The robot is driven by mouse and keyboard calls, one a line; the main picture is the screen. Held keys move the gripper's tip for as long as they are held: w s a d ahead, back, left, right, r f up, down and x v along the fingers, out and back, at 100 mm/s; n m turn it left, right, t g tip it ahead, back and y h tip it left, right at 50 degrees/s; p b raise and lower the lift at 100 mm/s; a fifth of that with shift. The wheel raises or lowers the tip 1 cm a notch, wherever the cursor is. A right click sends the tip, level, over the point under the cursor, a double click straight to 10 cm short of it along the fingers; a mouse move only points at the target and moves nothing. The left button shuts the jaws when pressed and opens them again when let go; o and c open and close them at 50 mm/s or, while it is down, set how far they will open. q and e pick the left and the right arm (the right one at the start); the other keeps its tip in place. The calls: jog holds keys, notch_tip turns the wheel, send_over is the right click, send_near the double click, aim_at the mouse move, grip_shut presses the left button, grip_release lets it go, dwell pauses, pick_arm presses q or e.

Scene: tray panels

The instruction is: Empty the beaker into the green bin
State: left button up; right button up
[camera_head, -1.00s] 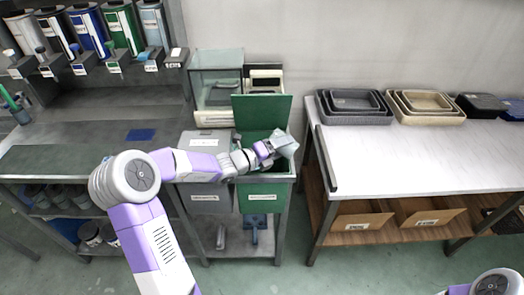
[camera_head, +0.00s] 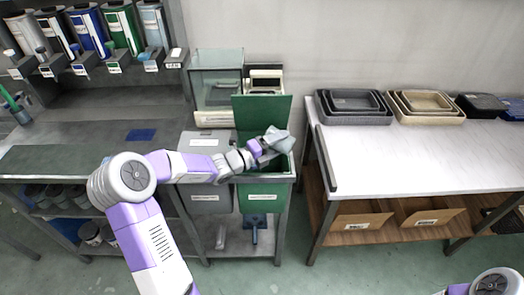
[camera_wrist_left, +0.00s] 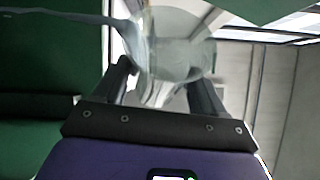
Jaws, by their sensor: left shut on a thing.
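The clear grey beaker (camera_head: 280,140) is tilted above the open green bin (camera_head: 264,199), whose green lid (camera_head: 262,110) stands raised behind it. My left gripper (camera_head: 268,150) is shut on the beaker, and the beaker shows between its two fingers (camera_wrist_left: 165,85) in the left wrist view. There the glass (camera_wrist_left: 180,58) is close to the camera, and a pale grey-blue streak runs from it to the left, over green. It looks like liquid leaving the beaker. How much is left inside cannot be told. My right gripper is out of view.
A grey bin (camera_head: 208,142) with a closed lid stands directly left of the green one. A glass-sided case (camera_head: 217,85) and a beige device (camera_head: 266,80) stand behind. To the right, a white table (camera_head: 420,155) bears grey trays (camera_head: 350,118) and tan trays (camera_head: 430,119) at its back.

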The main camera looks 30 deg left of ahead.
pick_arm(q)
jog(key=shift+d+f+n+p, duration=0.1)
jog(key=shift+d+n+p, duration=0.05)
jog(key=shift+n+p, duration=0.3)
jog(key=shift+f+n+t+p, duration=0.2)
jog(key=shift+n+t+p, duration=0.2)
jog(key=shift+p, duration=0.25)
